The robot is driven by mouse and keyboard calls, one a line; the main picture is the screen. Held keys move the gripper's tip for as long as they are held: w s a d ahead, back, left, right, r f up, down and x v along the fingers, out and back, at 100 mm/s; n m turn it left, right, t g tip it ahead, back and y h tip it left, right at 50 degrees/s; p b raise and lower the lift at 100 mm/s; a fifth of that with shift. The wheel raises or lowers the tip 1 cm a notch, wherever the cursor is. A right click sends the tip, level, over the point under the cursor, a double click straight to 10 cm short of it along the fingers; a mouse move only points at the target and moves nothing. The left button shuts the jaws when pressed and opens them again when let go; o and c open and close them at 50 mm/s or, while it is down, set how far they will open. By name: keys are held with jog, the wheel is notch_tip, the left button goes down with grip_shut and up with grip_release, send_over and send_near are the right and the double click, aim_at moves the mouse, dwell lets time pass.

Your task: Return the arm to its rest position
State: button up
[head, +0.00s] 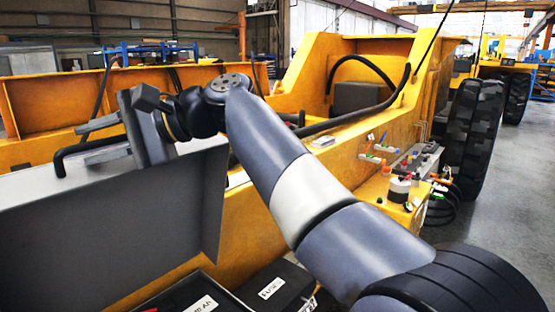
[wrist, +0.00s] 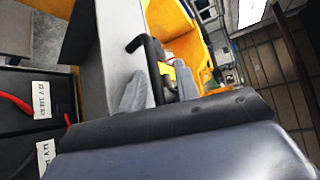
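My gripper (head: 84,145) is at the left of the head view, above the grey casting (head: 110,235). Its two grey fingers are apart, and I see nothing held. In the wrist view the fingers of my gripper (wrist: 160,72) stand on either side of a black bent bar (wrist: 150,60). I cannot tell whether the bar is between the fingers or beyond them; no contact is clear. My arm reaches from the lower right up and across to the left.
A yellow machine body (head: 350,150) with black hoses fills the middle. Labelled black batteries (head: 275,288) lie low in front. A small yellow ledge (head: 385,190) with fittings is at right, near a large tyre (head: 470,135). Grey floor (head: 505,215) is clear at far right.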

jog(key=shift+w, duration=0.25)
jog(key=b+v, duration=0.2)
jog(key=v, duration=0.9)
jog(key=p+x, duration=0.2)
jog(key=x, duration=1)
jog(key=shift+r, duration=0.2)
jog(key=shift+s+d+f, duration=0.2)
jog(key=shift+s+d, duration=0.2)
jog(key=shift+d, duration=0.15)
jog(key=shift+s+d+f, duration=0.25)
jog(key=shift+s+d, duration=0.2)
jog(key=shift+d, duration=0.15)
jog(key=shift+s+d+f, duration=0.2)
jog(key=shift+d+f, duration=0.05)
jog(key=shift+d, duration=0.1)
